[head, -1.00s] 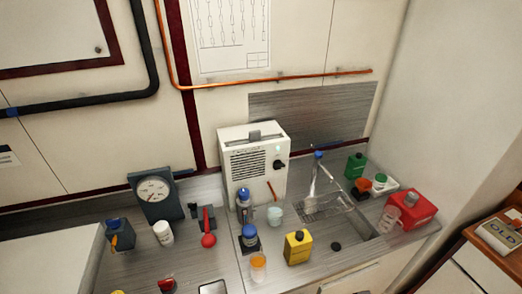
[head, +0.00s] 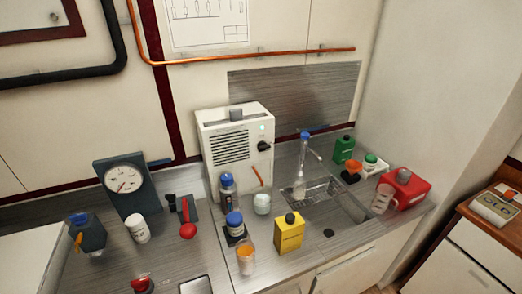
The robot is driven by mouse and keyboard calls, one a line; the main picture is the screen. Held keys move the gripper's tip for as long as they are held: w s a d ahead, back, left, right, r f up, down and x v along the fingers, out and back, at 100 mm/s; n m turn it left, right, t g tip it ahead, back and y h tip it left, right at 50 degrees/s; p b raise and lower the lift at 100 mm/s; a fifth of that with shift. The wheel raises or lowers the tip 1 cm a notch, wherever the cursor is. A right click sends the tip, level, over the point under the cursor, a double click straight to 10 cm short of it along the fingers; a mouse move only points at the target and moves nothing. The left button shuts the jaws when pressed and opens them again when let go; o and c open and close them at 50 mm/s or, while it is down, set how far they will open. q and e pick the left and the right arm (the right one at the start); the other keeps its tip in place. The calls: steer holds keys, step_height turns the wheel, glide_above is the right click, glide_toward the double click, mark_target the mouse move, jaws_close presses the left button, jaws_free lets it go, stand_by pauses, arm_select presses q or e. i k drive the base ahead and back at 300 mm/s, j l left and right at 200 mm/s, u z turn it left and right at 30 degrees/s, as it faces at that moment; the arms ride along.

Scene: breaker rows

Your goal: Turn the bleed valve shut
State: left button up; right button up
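No part is clearly marked as the bleed valve. A dark block with a round white dial gauge (head: 123,178) stands at the back left of the bench. In front of it to the right is a dark bracket with a red lever ending in a red ball (head: 187,230). A dark blue-grey body with a blue top and a yellow-orange handle (head: 88,236) stands at the left. A red knob-like part (head: 142,285) is at the bottom edge, partly cut off. I cannot tell which of these is the valve. Neither gripper is in view.
A white machine (head: 235,145) with a black knob stands mid-bench. Blue-capped bottles, an orange-filled beaker (head: 245,260) and a yellow can (head: 289,233) crowd before it. A sink (head: 340,215) and red canister (head: 403,189) are right. A wooden-topped cabinet (head: 480,225) stands far right.

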mark_target(78, 220)
steer(key=u, duration=1)
